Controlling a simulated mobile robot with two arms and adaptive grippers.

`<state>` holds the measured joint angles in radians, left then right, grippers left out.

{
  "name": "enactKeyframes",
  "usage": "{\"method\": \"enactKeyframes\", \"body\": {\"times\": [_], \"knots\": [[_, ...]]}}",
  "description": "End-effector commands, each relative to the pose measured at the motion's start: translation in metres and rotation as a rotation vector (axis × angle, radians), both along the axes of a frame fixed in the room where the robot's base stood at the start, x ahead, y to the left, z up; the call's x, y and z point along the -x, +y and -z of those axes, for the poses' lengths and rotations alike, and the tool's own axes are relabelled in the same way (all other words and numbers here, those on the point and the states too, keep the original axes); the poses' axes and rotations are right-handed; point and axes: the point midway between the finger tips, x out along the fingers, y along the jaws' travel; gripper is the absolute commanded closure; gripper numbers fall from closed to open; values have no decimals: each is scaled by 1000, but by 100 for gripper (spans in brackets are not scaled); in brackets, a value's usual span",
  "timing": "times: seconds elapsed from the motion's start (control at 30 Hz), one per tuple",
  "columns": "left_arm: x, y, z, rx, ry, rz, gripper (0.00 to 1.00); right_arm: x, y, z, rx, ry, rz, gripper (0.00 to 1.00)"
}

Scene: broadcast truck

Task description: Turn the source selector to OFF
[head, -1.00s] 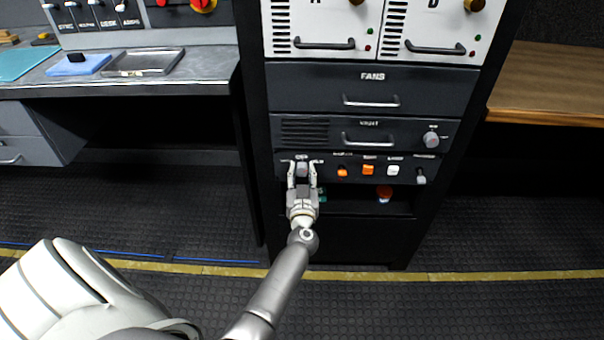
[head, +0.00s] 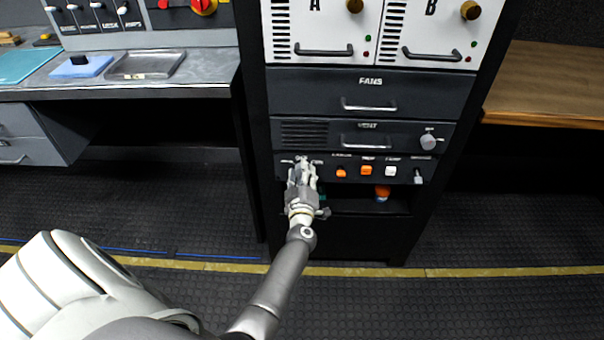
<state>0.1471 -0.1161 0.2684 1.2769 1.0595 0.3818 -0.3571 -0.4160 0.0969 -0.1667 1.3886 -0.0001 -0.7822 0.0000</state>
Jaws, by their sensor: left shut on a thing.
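The source selector (head: 302,163) is at the left end of the switch panel (head: 320,160) in the rack. Only a little of it shows, since my gripper covers most of it. Lettering beside it is too small to read surely. My left gripper (head: 303,172) is at the selector, its fingers closed around the knob, and its wrist is rolled. Which mark the knob points to cannot be told. My right gripper is not in view.
To the right on the panel are an orange rocker (head: 367,171), a white rocker (head: 391,171) and a toggle (head: 418,177). Above are the vent drawer (head: 300,132) and fans drawer (head: 310,92). An open shelf below holds an orange-and-white object (head: 382,193).

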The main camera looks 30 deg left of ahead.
Motion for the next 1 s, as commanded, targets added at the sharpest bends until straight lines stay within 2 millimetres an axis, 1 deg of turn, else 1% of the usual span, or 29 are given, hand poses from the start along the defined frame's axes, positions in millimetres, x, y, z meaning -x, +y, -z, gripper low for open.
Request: {"method": "enactKeyframes", "body": {"times": [0.1,0.33,0.87,0.9,1.0], "knots": [[0,0,1,56,-32,1,90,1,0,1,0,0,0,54],[0,0,1,121,-72,0,90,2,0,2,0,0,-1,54],[0,0,1,143,-85,0,90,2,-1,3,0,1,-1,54],[0,0,1,143,-85,0,65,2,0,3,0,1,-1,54],[0,0,1,142,-85,0,52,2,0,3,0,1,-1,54]]}}
